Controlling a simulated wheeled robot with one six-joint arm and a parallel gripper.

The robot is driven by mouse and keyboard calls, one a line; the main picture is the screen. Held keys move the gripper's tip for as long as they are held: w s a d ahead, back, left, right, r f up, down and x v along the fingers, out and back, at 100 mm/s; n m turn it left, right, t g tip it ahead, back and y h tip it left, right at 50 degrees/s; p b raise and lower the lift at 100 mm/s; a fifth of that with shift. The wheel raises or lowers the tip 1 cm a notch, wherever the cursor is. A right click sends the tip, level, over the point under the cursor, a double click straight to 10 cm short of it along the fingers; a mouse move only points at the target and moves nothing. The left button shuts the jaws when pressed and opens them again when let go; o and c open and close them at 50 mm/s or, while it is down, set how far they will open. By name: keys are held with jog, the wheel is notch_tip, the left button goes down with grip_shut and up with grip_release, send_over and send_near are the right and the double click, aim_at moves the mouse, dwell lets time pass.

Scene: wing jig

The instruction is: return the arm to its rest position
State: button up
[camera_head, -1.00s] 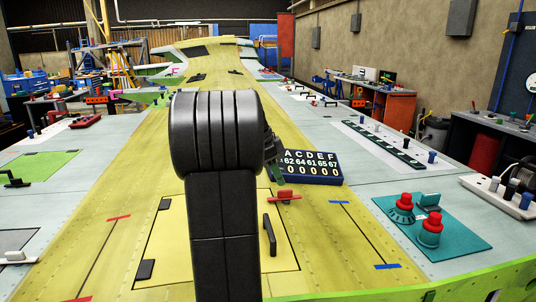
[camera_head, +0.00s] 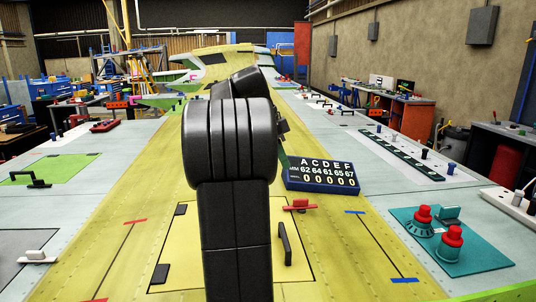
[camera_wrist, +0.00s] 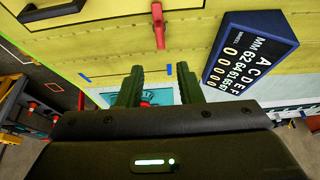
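My arm (camera_head: 232,150) stands dark and upright in the middle of the head view, with a link showing above and behind its round joint. It hides most of my gripper there. In the wrist view my gripper (camera_wrist: 160,84) shows two green fingers well apart with nothing held between them. The yellow wing panel lies beyond the fingers, with part of a teal plate (camera_wrist: 154,97) seen through the gap.
A dark blue counter board (camera_head: 322,175) with letters and digits lies right of my arm. A red handle (camera_head: 300,205) and a black bar handle (camera_head: 285,243) stand on the yellow panel. The teal plate with red knobs (camera_head: 452,240) is at the right.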

aim_at(298, 199)
jog(key=x, duration=1.3)
jog(key=shift+f, duration=0.25)
jog(key=shift+r, duration=0.15)
